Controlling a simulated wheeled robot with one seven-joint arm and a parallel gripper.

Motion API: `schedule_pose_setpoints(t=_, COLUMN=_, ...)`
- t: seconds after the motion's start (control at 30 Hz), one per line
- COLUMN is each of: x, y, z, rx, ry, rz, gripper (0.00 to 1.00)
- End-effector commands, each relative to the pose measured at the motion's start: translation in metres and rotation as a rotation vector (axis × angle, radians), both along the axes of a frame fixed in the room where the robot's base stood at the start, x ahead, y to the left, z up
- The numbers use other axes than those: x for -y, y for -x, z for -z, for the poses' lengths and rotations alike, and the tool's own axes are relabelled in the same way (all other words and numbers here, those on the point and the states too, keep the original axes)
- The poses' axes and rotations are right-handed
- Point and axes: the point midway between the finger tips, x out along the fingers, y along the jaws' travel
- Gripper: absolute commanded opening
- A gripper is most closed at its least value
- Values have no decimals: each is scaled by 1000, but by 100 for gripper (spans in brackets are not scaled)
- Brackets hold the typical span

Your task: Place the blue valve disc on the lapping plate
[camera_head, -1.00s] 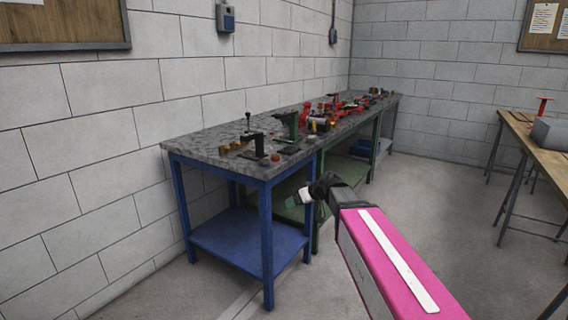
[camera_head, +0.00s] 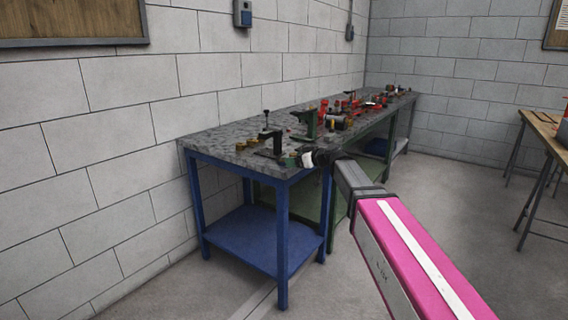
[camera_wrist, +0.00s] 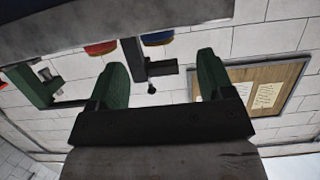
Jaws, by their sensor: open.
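In the wrist view, which is upside down, a blue disc (camera_wrist: 158,38) shows at the bench edge beside a red disc (camera_wrist: 101,48). My gripper (camera_wrist: 160,80) has two green fingers spread wide with nothing between them. In the head view my gripper (camera_head: 287,162) is at the near right corner of the bench top, at about its height, and covers part of it. The blue disc cannot be made out in the head view. I cannot pick out the lapping plate in either view.
A stone-topped bench (camera_head: 218,139) on blue legs runs along the wall. A black clamp-like stand (camera_head: 271,140), brass pieces (camera_head: 247,143) and a green stand (camera_head: 309,124) are on it. Red parts crowd farther back. A wooden table (camera_head: 545,130) stands right; floor between is clear.

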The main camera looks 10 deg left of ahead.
Motion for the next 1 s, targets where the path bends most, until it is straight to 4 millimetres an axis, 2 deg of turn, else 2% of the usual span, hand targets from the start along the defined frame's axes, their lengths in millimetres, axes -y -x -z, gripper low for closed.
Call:
schedule_pose_setpoints(t=0.4, x=-42, y=-22, z=12, rx=-1, ry=1, rz=0, gripper=74)
schedule_pose_setpoints(t=0.63, x=-43, y=-21, z=13, rx=-1, ry=1, rz=1, gripper=74)
schedule_pose_setpoints(t=0.67, x=-43, y=-21, z=13, rx=-1, ry=1, rz=1, gripper=71)
schedule_pose_setpoints(t=0.83, x=-43, y=-21, z=12, rx=-1, ry=1, rz=0, gripper=16)
schedule_pose_setpoints(t=0.9, x=-43, y=-21, z=12, rx=-1, ry=0, rz=1, gripper=9)
schedule_pose_setpoints(t=1.0, x=-43, y=-21, z=12, rx=-1, ry=0, rz=1, gripper=9)
